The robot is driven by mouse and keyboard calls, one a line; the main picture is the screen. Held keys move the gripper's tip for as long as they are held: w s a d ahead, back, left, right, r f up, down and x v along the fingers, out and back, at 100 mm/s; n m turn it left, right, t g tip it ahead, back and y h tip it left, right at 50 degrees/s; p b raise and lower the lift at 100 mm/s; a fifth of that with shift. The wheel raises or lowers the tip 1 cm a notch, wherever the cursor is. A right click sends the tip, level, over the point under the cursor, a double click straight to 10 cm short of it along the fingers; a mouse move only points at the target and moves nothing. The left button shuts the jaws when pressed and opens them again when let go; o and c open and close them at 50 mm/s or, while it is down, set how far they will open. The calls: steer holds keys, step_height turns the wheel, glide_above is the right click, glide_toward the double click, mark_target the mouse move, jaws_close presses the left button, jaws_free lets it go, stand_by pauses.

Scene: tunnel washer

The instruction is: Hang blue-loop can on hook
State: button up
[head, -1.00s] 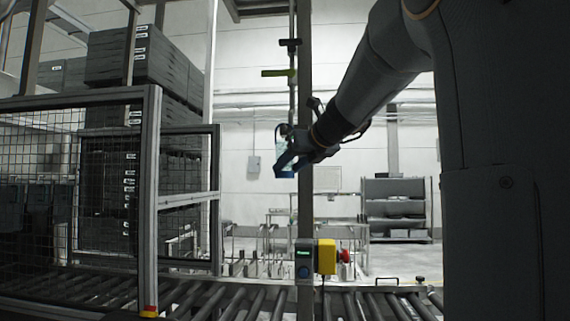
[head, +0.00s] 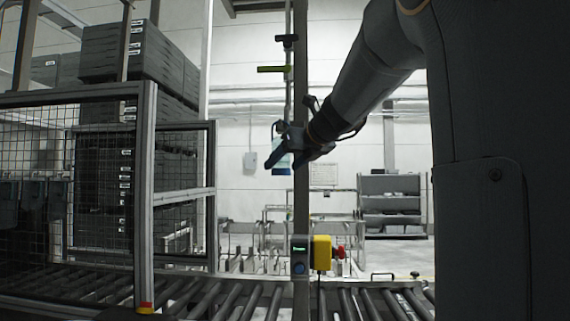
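The dark post (head: 301,210) stands close beside my gripper and carries a yellow box (head: 321,253). A roller conveyor (head: 240,300) crosses below. A mesh fence (head: 146,200) stands left.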

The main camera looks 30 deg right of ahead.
steer(key=b+v, duration=0.2)
steer(key=v, duration=0.6)
steer(key=a+f+n+g, duration=0.3)
steer(key=a+f+n, duration=0.3)
steer(key=f, duration=1)
steer(key=a+f+n+g, duration=0.3)
steer(key=f+n, duration=0.5)
steer(key=f, duration=0.8)
steer(key=s+a+f+n+g, duration=0.2)
steer(key=s+a+f+n, duration=0.1)
steer(key=s+f+n, duration=0.3)
steer(key=s+a+f+n+g+b, duration=0.1)
steer(key=s+a+f+n, duration=0.3)
steer(key=f, duration=0.7)
steer(key=s+a+f+n+g, duration=0.3)
steer(key=s+a+f+n, duration=0.1)
steer(key=s+f+n, duration=0.3)
step_height(320, 180, down, 2)
steer(key=n, duration=0.4)
steer(key=shift+s+h+b, duration=0.3)
steer(key=shift+s+h, duration=0.1)
steer(key=shift+a, duration=0.1)
